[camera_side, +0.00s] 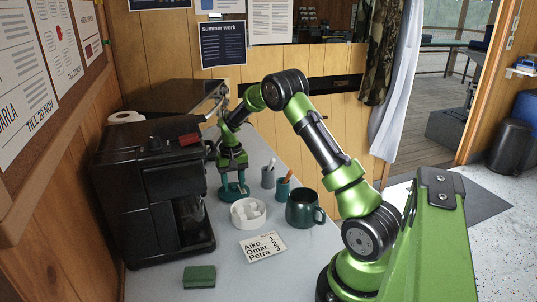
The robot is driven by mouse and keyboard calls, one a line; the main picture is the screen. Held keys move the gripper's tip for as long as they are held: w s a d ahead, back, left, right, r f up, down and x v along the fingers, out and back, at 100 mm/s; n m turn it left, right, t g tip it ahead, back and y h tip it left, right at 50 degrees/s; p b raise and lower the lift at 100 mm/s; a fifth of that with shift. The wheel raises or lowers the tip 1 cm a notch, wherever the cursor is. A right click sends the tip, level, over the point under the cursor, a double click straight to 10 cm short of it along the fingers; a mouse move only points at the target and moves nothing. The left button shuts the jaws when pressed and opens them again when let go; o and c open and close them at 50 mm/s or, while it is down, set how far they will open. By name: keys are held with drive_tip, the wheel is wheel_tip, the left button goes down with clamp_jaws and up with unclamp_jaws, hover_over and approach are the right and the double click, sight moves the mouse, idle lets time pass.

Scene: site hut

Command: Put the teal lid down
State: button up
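The teal lid (234,192) is a small round disc beside the coffee machine, at or just above the grey counter; I cannot tell whether it touches the counter. My gripper (233,183) points down over it, with its fingertips at the top of the lid. The fingers are small and close in colour to the lid, so whether they pinch it is unclear. A dark teal mug (304,209) with its handle to the right stands upright on the counter, right of the lid.
A white bowl (241,222) of white lumps stands just in front of the lid. A grey cup (268,178) and a teal cup (283,190) holding an orange item stand to the right. A black coffee machine (130,205), name card (263,246) and green block (199,277) are nearby.

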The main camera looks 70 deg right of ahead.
sight(234, 185)
wheel_tip(234, 185, up, 12)
drive_tip(key=shift+r, duration=0.2)
idle(0.4)
